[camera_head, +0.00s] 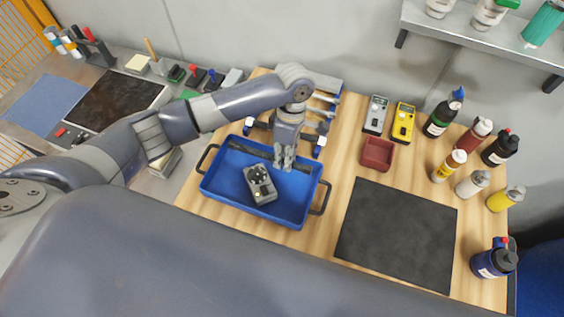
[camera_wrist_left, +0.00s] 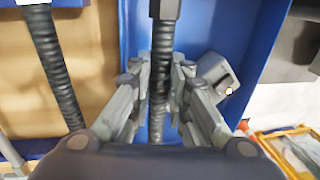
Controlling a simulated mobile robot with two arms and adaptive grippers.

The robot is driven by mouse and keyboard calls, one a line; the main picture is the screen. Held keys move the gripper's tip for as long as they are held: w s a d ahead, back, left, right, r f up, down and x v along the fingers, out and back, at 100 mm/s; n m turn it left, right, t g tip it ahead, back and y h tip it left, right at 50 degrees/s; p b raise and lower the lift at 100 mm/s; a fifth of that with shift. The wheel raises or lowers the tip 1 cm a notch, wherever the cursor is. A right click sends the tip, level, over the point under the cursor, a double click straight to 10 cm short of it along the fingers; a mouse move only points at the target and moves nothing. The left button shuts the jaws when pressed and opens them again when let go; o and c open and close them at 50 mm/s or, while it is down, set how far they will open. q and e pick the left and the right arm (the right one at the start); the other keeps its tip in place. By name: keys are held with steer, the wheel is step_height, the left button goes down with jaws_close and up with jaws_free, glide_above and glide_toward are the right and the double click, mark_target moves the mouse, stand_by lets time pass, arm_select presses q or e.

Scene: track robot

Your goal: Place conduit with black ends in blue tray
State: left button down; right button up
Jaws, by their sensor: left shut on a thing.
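A dark ribbed conduit with a black end (camera_wrist_left: 163,55) runs between the fingers of my left gripper (camera_wrist_left: 160,88) in the left wrist view. In the head view my left gripper (camera_head: 284,165) is shut on this conduit (camera_head: 245,150), over the far side of the blue tray (camera_head: 287,211). The conduit lies roughly along the tray's far wall. I cannot tell whether it touches the tray floor. The blue tray also shows in the left wrist view (camera_wrist_left: 215,30). My right gripper is not in view.
A grey device (camera_head: 260,184) sits in the tray, also in the wrist view (camera_wrist_left: 217,75). A black mat (camera_head: 397,232), a red bin (camera_head: 378,153) and several bottles stand to the right.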

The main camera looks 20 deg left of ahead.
arm_select(q)
step_height(320, 180, down, 3)
steer(key=shift+f, duration=0.6)
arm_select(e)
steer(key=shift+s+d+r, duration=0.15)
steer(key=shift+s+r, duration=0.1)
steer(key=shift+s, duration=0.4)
